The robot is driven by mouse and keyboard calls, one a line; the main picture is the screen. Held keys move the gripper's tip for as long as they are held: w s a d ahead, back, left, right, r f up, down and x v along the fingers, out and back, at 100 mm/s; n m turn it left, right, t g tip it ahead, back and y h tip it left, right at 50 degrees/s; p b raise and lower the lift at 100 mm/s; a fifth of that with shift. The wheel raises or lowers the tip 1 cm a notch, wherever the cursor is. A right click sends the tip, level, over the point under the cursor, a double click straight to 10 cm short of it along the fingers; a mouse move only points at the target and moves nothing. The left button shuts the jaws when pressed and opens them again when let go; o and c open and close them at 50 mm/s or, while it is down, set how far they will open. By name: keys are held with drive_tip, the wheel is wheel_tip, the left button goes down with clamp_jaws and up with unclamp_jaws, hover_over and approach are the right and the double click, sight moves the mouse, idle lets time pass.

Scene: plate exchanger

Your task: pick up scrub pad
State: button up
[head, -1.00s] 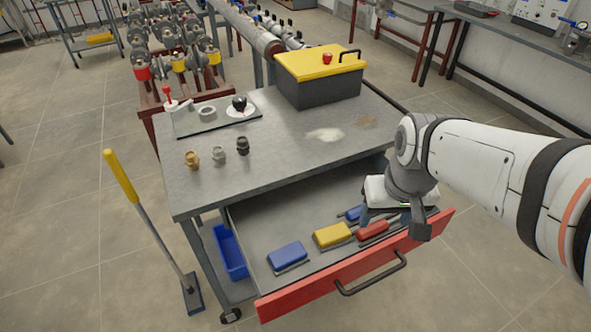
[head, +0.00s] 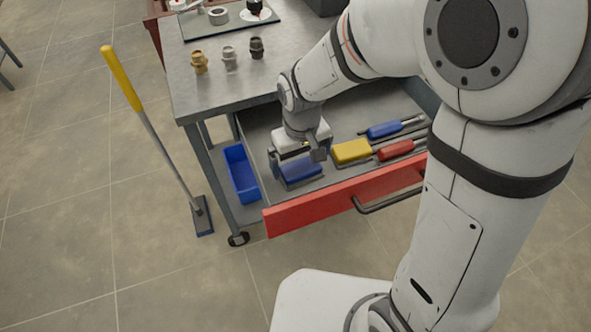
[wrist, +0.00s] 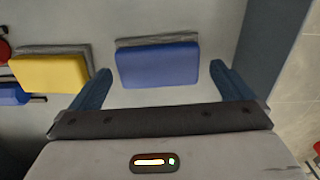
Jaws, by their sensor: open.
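A blue block-shaped pad (head: 301,170) with a grey layer along one side lies in the open drawer, near its left end. A similar yellow pad (head: 351,151) lies to its right; I cannot tell by label which is the scrub pad. My gripper (head: 298,160) is open and empty above the blue pad, hiding part of it in the head view. In the wrist view the blue pad (wrist: 158,65) lies ahead of and between the two spread fingers (wrist: 159,78), apart from both. The yellow pad (wrist: 50,73) is beyond the left finger.
Red-handled (head: 396,149) and blue-handled (head: 384,130) tools lie further right in the drawer. The red drawer front (head: 340,198) and the left drawer wall are close to my gripper. Small fittings (head: 229,56) stand on the tabletop above.

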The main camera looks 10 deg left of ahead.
sight(301, 168)
wheel_tip(301, 168, down, 3)
drive_tip(key=shift+r, duration=0.1)
drive_tip(key=shift+c, duration=0.4)
drive_tip(key=c, duration=0.6)
drive_tip(key=shift+r, duration=0.1)
drive_tip(key=shift+c, duration=0.2)
wheel_tip(301, 168, up, 10)
drive_tip(key=shift+f+p, duration=0.1)
drive_tip(key=shift+p, duration=0.7)
